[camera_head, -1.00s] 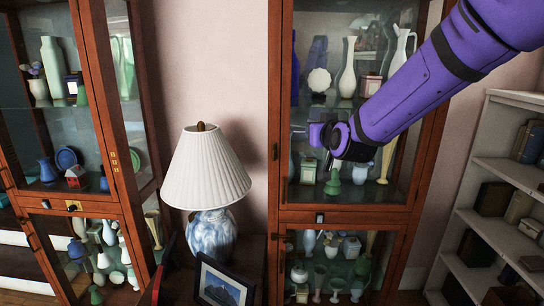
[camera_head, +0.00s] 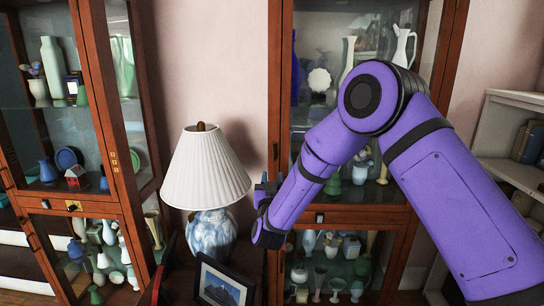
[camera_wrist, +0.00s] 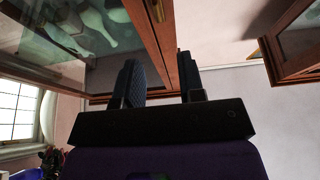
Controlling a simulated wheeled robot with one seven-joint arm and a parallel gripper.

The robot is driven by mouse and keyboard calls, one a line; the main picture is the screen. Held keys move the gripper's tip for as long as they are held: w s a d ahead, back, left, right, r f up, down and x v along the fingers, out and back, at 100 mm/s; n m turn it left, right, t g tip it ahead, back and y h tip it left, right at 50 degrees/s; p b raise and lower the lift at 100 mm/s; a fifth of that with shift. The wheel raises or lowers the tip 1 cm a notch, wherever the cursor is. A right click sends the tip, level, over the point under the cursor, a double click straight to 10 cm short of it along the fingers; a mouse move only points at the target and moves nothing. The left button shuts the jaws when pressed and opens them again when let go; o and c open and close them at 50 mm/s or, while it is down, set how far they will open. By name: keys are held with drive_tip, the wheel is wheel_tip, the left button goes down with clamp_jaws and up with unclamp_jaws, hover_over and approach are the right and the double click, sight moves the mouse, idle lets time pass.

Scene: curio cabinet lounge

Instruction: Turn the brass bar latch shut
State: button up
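My gripper (camera_wrist: 160,75) is open and empty in the wrist view, with its two dark fingers spread apart. A wooden cabinet rail shows beyond the fingers, apart from them as far as I can tell. A small brass bar piece (camera_wrist: 158,11) sits on the cabinet's wooden frame at the top; I cannot tell whether it is the latch. In the head view my gripper (camera_head: 265,190) is beside the left frame of the right cabinet (camera_head: 274,110), mostly hidden by my arm.
A lamp (camera_head: 206,170) and a framed picture (camera_head: 222,284) stand on a small table left of my gripper. Glass cabinets hold vases and ornaments. The left cabinet (camera_head: 97,100) has brass fittings. A white bookshelf (camera_head: 508,170) stands at the right.

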sight(274, 153)
drive_tip(key=x, duration=1)
drive_tip(key=shift+w+r, duration=0.2)
drive_tip(key=shift+w, duration=0.05)
clamp_jaws()
